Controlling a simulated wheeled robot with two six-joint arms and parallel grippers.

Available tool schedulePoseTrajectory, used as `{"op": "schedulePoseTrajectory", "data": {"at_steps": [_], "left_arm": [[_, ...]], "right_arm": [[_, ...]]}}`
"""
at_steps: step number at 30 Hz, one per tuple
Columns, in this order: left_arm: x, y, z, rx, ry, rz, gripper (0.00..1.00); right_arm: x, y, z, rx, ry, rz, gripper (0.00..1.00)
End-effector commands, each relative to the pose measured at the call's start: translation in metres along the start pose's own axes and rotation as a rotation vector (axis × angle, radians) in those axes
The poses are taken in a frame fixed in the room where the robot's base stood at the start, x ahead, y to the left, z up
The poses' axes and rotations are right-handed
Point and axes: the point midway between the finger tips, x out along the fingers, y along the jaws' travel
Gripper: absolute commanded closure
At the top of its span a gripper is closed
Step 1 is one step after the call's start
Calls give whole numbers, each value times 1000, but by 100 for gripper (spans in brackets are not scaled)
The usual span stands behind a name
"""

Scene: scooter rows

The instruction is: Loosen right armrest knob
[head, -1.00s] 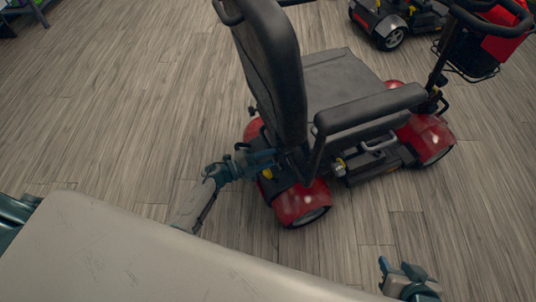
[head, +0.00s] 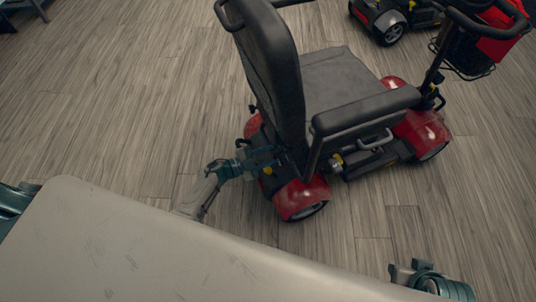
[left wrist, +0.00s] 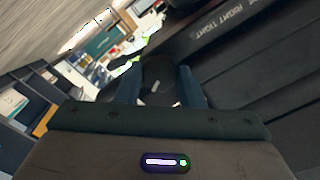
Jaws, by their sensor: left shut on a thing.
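The red and black scooter (head: 300,196) stands with its dark seat (head: 340,75) and tall backrest (head: 270,60) near me. Its padded right armrest (head: 366,110) sticks out to the right. My left gripper (head: 268,157) reaches in behind the seat, low at the backrest. In the left wrist view, its two fingers (left wrist: 160,88) are shut around a dark knob (left wrist: 155,70) with a pale mark. A black bar (left wrist: 225,30) beside it reads "RIGHT TIGHT". In the head view the knob is hidden. My right gripper (head: 408,272) is at the lower right, away from the scooter; its jaw opening is unclear.
Another scooter (head: 391,28) stands at the top right, near the first one's front basket (head: 462,55). The wood floor (head: 130,90) is clear on the left. Shelves (left wrist: 35,85) show at the left of the left wrist view.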

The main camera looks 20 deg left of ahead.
Motion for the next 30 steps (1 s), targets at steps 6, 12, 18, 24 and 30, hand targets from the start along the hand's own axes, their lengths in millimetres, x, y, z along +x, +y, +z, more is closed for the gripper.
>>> {"op": "schedulePoseTrajectory", "data": {"at_steps": [6, 12, 18, 24, 30], "left_arm": [[0, 1, 0, -5, -1, 0, 88], [0, 1, 0, -5, -1, 0, 50], [0, 0, 0, -3, 0, 0, 44], [-6, 0, 0, -2, -1, 1, 44], [-40, 1, 1, -2, -4, 2, 44]], "right_arm": [[0, 0, 0, 0, 0, 0, 57], [0, 0, 0, 0, 1, 0, 57], [0, 0, 0, 0, 1, 0, 57], [-1, 0, 0, 0, 0, 0, 57], [-2, 1, 2, 0, -16, 3, 57]]}}
